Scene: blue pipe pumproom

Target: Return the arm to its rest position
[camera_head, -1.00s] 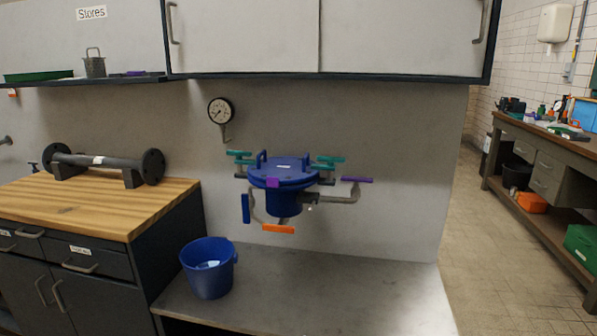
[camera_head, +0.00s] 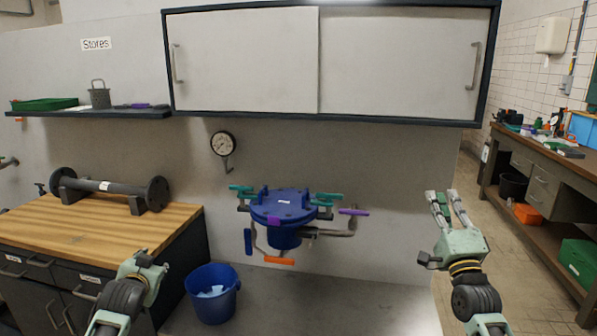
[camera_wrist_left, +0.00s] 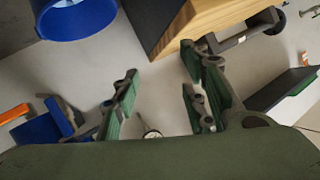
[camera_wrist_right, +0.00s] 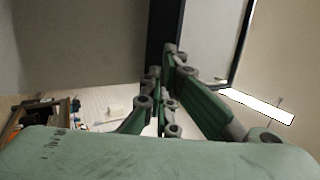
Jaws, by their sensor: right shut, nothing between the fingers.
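My right gripper (camera_head: 441,194) is raised at the right in the head view, with its fingers pointing up in front of the wall's right end. It is shut and empty, apart from every object. In the right wrist view its fingers (camera_wrist_right: 162,62) are close together against the wall and cupboard. My left arm comes in at the lower left of the head view, in front of the wooden bench; its fingers are hard to make out there. In the left wrist view the left gripper (camera_wrist_left: 158,70) has its fingers spread apart with nothing between them.
A blue lidded vessel (camera_head: 284,207) with coloured valve handles is on the wall, under a wall cupboard (camera_head: 245,60). A blue bucket (camera_head: 212,300) stands on the grey surface beside the wooden bench (camera_head: 100,235). A flanged pipe (camera_head: 110,187) lies on the bench. A side workbench (camera_head: 535,155) stands at the right.

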